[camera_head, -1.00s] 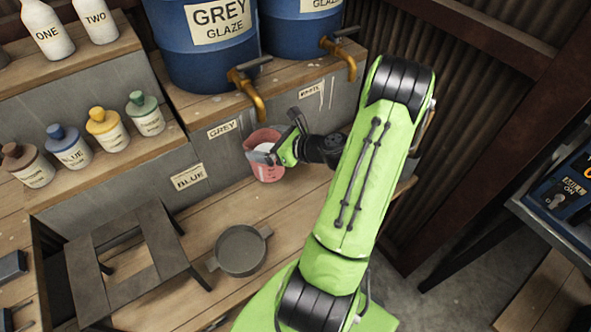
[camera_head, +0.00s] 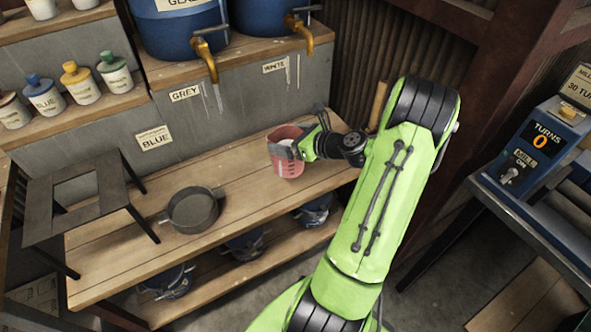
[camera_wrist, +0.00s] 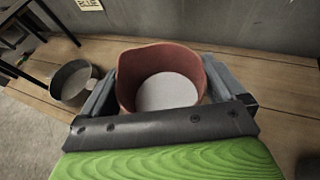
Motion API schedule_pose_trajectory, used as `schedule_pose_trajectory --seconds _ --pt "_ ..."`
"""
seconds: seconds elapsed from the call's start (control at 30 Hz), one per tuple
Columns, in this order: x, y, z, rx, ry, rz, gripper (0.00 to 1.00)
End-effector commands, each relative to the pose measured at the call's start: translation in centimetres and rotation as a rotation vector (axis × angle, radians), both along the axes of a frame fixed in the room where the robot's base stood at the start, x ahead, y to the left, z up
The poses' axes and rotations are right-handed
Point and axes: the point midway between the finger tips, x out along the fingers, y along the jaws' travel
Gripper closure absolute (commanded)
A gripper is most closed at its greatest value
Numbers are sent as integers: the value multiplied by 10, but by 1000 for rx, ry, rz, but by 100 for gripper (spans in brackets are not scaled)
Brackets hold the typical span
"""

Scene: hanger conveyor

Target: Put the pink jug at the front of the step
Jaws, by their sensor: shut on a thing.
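The pink jug (camera_head: 287,163) is upright in my gripper (camera_head: 290,148), over the right part of the wooden step (camera_head: 240,160). In the wrist view the jug (camera_wrist: 161,60) sits between the two fingers of my gripper (camera_wrist: 160,85), with pale grey content inside. My gripper is shut on the jug. I cannot tell whether the jug's base touches the step or hangs just above it.
A grey pan (camera_head: 193,210) and a dark metal stand (camera_head: 80,195) are on the step to the left. Blue barrels with brass taps (camera_head: 203,50) stand behind, above the grey wall. A TURNS mill box (camera_head: 540,145) is at right. Step boards between pan and jug are clear.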

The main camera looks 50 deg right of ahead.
Motion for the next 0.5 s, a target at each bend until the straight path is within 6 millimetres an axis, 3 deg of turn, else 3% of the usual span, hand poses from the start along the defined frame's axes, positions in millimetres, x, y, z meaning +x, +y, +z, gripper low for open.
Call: schedule_pose_trajectory --seconds 0.03,0.33,0.5 --pt "0 0 -12 1 -4 0 89" --pt "0 0 -53 0 -4 -1 89" --pt "0 0 -54 -3 -4 -1 89"
